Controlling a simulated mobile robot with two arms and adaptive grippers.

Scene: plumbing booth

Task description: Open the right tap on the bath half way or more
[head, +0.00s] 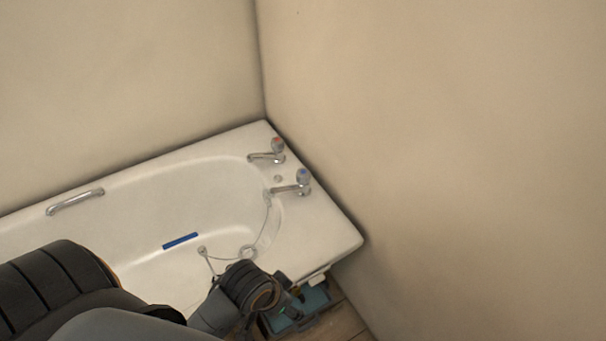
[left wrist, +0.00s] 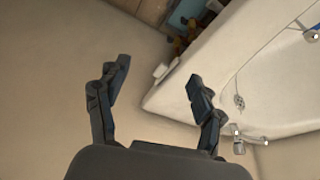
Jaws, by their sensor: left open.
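The white bath (head: 335,240) stands in the corner with two chrome taps on its end rim. The right tap (head: 303,183) has a blue-marked head, and the other tap (head: 275,152) has a red-marked head. No water is visible from either spout. My left arm reaches in from the lower left, over the bath's near side, and hides part of it. In the left wrist view my left gripper (left wrist: 158,75) is open, its fingers apart with nothing between them. A tap (left wrist: 238,140) shows beside the right finger, apart from it. My right gripper is not in view.
A plug chain (head: 262,222) hangs inside the bath, with a blue strip (head: 180,241) and a grab handle (head: 75,201) farther left. Walls close in behind and right of the taps. A teal tray-like thing (head: 312,300) lies below the near rim.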

